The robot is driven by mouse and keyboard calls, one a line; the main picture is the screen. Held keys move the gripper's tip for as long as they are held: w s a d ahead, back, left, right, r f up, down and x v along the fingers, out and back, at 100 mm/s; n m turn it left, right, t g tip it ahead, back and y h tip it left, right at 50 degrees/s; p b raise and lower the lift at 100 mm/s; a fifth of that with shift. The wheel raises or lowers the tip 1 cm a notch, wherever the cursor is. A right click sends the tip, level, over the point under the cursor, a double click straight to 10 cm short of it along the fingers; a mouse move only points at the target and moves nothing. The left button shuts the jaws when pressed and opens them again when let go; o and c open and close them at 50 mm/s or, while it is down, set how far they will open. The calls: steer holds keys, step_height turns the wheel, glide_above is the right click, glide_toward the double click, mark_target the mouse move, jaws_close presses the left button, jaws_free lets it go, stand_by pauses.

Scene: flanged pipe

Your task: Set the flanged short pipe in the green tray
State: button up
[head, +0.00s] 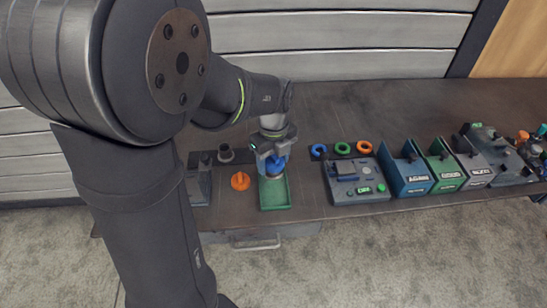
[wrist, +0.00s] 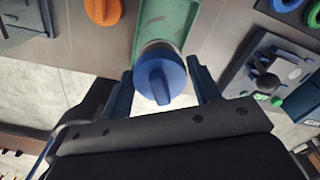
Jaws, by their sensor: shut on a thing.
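My gripper (head: 272,160) points down over the back end of the green tray (head: 276,203). It is shut on a blue ridged piece (head: 276,170). In the wrist view the blue piece (wrist: 159,80) sits between the two fingers (wrist: 162,88), with a grey metal round part showing behind it. I cannot tell how these two parts join, or whether the piece touches the tray. The green tray (wrist: 165,14) shows at the top of the wrist view, and its front part is empty. A dark grey, short flanged piece (head: 226,154) stands to the left behind the tray.
An orange ridged piece (head: 240,181) lies just left of the tray. Blue, green and orange rings (head: 342,149) lie at the back right. A grey control box (head: 357,181) stands right of the tray, then blue (head: 406,172) and green (head: 444,168) holders. The table's front edge is close.

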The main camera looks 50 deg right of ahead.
steer(key=shift+f, duration=3.45)
steer(key=o, duration=1.5)
steer(key=shift+o, duration=0.2)
steer(key=shift+r, duration=3.55)
steer(key=shift+f, duration=0.1)
